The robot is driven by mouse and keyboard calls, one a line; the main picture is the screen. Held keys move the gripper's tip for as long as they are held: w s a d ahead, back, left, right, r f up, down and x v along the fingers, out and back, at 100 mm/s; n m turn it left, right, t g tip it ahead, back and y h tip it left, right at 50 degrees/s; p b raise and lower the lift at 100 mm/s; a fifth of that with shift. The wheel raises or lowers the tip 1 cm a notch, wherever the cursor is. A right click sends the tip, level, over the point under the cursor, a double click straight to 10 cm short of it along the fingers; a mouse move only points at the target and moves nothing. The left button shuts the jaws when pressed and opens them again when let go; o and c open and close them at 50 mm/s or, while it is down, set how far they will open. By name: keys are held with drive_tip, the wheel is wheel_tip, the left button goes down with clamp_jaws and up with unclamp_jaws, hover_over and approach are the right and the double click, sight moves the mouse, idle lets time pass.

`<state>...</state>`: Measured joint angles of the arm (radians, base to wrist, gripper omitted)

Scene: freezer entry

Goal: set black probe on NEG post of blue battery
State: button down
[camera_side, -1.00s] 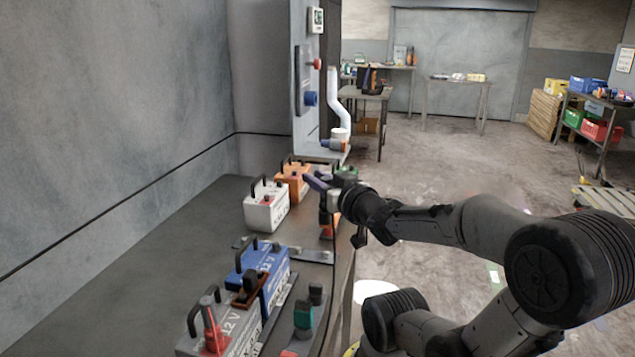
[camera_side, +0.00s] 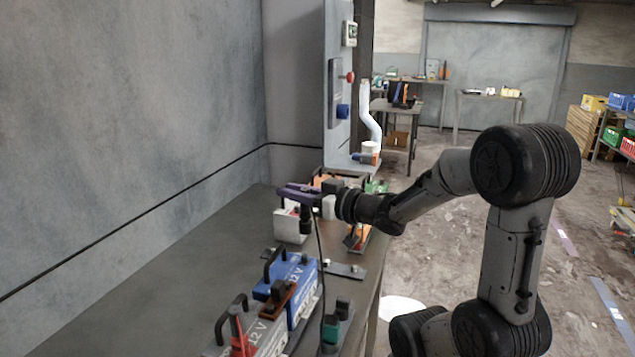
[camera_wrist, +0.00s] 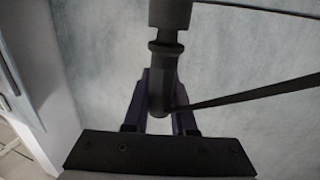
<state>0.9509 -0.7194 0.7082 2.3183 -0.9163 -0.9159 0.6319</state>
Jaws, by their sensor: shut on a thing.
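My gripper (camera_side: 292,194), with purple fingers, is shut on the black probe (camera_side: 305,220). It holds the probe in the air above the white battery (camera_side: 288,226), at the far part of the bench. A thin black cable hangs from the probe toward the bench. In the wrist view the dark probe (camera_wrist: 164,75) sits between the purple fingers (camera_wrist: 163,108), and its cable runs off right. The blue battery (camera_side: 296,284), marked 12 V, stands nearer the camera, with a black handle on top. It is clear of the probe. I cannot make out its NEG post.
A grey 12 V battery (camera_side: 268,333) stands nearest, with a red probe (camera_side: 240,337) at it. A brown piece (camera_side: 280,300) sits beside the blue battery. Orange objects stand behind the white battery. The left bench top is bare.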

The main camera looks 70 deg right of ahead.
drive_tip(key=shift+w+f, duration=0.2)
drive_tip(key=shift+f, duration=0.3)
drive_tip(key=shift+f, duration=2)
drive_tip(key=shift+f, duration=1.4)
drive_tip(key=c, duration=0.6)
unclamp_jaws()
drive_tip(key=shift+c, duration=0.2)
drive_tip(key=shift+s, duration=0.15)
